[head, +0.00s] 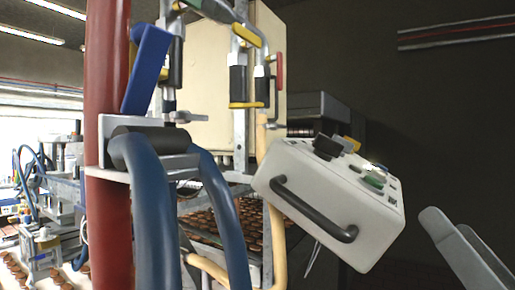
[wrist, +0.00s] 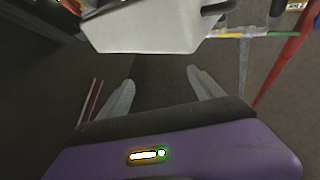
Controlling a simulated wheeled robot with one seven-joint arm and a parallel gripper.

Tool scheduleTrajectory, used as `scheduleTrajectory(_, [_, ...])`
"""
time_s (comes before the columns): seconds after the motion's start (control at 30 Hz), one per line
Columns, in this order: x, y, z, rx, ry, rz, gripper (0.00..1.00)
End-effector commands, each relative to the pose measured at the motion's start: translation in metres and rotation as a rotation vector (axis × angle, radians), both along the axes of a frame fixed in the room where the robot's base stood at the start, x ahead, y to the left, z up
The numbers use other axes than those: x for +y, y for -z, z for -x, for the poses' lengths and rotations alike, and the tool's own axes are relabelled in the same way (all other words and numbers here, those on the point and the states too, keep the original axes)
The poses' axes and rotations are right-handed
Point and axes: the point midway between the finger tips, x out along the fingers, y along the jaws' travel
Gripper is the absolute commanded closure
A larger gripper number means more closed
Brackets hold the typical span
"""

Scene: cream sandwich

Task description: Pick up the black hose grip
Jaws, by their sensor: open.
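A black sleeve-like grip (head: 135,141) sits at the upper end of a thick blue hose (head: 150,205), in a grey bracket on the red post. Two more black sleeves, one left (head: 237,84) and one right (head: 261,86), hang on the metal pipework behind; I cannot tell which of these is the hose grip meant. My gripper (head: 447,223) is at the lower right, apart from all of them. In the wrist view my gripper (wrist: 160,78) is open, with nothing between its grey fingers.
A white control box (head: 320,210) with a black handle (head: 312,211) and knobs stands between my gripper and the hoses. Its underside (wrist: 150,30) shows ahead of the fingers in the wrist view. A red post (head: 108,225) rises at left. Dark open room lies at right.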

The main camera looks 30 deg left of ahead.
Motion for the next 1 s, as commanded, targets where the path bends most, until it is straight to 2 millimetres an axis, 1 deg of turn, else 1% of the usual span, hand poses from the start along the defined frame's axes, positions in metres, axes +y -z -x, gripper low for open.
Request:
scheduleTrajectory(0.03, [0.004, -0.008, 0.001, -0.007, -0.019, 0.009, 0.24])
scheduleTrajectory(0.17, [0.018, -0.026, 0.004, -0.020, -0.080, 0.030, 0.24])
scheduleTrajectory(0.27, [0.031, -0.043, 0.009, -0.032, -0.139, 0.057, 0.24])
scheduleTrajectory(0.37, [0.049, -0.065, 0.019, -0.049, -0.214, 0.102, 0.24])
scheduleTrajectory(0.47, [0.073, -0.089, 0.035, -0.067, -0.306, 0.171, 0.24])
scheduleTrajectory(0.5, [0.082, -0.099, 0.042, -0.074, -0.344, 0.206, 0.24])
scheduleTrajectory(0.6, [0.106, -0.118, 0.065, -0.085, -0.435, 0.303, 0.24])
scheduleTrajectory(0.67, [0.119, -0.128, 0.080, -0.090, -0.483, 0.367, 0.24])
scheduleTrajectory(0.7, [0.127, -0.133, 0.090, -0.093, -0.514, 0.412, 0.24])
scheduleTrajectory(0.83, [0.151, -0.143, 0.125, -0.095, -0.599, 0.572, 0.24])
scheduleTrajectory(0.9, [0.161, -0.144, 0.143, -0.092, -0.632, 0.660, 0.24])
scheduleTrajectory(1.0, [0.171, -0.144, 0.164, -0.084, -0.666, 0.770, 0.24])
